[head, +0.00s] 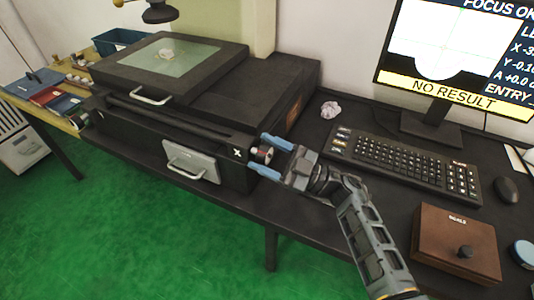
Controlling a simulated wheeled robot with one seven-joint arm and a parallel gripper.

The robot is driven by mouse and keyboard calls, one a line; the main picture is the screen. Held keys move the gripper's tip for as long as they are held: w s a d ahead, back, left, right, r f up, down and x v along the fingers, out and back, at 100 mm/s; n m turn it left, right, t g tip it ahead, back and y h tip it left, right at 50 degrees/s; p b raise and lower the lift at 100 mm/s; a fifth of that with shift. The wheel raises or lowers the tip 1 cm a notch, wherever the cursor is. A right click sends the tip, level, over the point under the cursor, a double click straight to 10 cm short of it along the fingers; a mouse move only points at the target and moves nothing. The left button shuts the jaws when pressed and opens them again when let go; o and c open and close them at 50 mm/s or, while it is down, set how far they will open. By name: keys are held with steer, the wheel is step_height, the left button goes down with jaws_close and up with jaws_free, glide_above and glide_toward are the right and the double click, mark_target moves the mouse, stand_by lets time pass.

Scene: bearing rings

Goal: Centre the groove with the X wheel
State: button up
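The X wheel (262,154) is a small dark knob with a pale rim on the right end of the black measuring machine (220,150), beside a white "X" mark. My gripper (267,156) has its two blue fingers on either side of the wheel, one above and one below. Whether the fingers touch the wheel cannot be told. A small pale ring (167,54) lies on the machine's glass stage (170,66). The monitor (455,50) shows a white area with a rounded lower bulge, crossed by thin lines, and reads "FOCUS OK" and "NO RESULT"; its X value is partly cut off.
A keyboard (405,162), mouse (506,190) and brown box (455,243) are on the dark desk to the right of my arm. A crumpled paper (330,110) lies behind my gripper. Metal handles (190,163) jut from the machine's front. Trays are at far left.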

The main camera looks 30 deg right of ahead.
steer(key=shift+o, duration=1.1)
steer(key=shift+r, duration=0.1)
steer(key=shift+r, duration=0.35)
steer(key=s+d+r, duration=0.6)
steer(key=d+r, duration=0.4)
